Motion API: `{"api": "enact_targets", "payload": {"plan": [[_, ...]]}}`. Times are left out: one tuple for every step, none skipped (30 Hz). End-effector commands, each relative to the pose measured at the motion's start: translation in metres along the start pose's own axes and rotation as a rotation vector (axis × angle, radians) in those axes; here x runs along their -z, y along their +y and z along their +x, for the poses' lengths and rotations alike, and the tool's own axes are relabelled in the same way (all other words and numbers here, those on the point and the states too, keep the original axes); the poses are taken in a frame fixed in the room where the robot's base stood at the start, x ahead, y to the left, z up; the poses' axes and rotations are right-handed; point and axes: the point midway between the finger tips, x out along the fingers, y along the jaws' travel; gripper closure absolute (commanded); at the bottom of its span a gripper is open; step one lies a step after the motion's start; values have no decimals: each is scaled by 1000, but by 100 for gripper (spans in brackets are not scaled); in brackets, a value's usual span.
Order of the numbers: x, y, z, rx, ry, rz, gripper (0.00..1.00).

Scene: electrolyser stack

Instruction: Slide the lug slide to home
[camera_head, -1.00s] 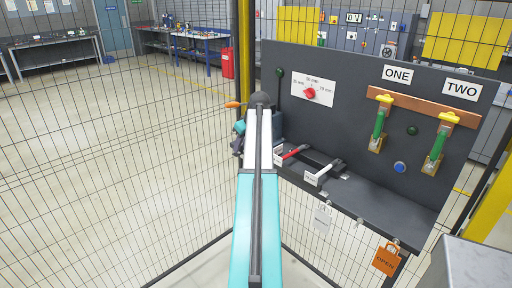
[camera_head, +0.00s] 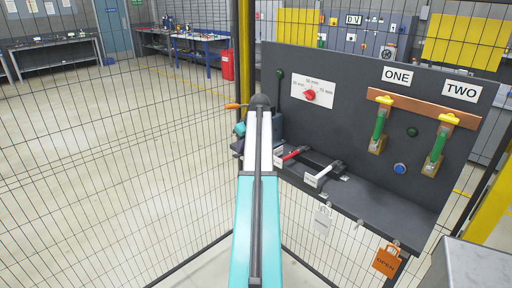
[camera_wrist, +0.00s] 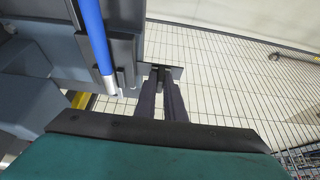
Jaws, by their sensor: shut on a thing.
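In the wrist view my gripper (camera_wrist: 162,86) reaches away from the camera with its two dark fingers close together. They are shut on a small dark tab (camera_wrist: 160,72), which I take to be part of the lug slide. The tab stands out beside a dark grey block (camera_wrist: 124,45). A blue rod with a silver end (camera_wrist: 92,32) runs alongside this block, left of my fingers. In the head view my arm hides the gripper and the tab. How far the slide is along its travel cannot be told.
A dark panel (camera_head: 345,125) carries a red selector knob (camera_head: 310,95) and two green-handled switches (camera_head: 378,125). An orange "OPEN" tag (camera_head: 387,261) hangs at the front. Wire mesh fencing (camera_head: 120,180) stands to the left.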

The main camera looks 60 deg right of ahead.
Motion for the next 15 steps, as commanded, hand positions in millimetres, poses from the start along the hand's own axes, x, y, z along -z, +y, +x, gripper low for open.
{"api": "enact_targets", "payload": {"plan": [[0,3,0,-2,0,0,100],[0,4,0,-3,0,0,100],[1,5,0,-3,1,0,100],[1,6,0,-3,1,0,100],[1,7,0,-3,1,0,100],[1,8,-1,-3,1,0,100],[1,9,-1,-4,1,0,100],[1,10,-1,-4,1,0,100],[1,11,-1,-4,1,0,100],[1,11,-1,-4,1,0,100],[1,12,-1,-4,1,0,100],[1,13,-1,-4,1,0,100],[1,14,-1,-4,1,0,100],[1,15,-1,-4,1,0,100],[1,16,-1,-4,1,0,100]]}}
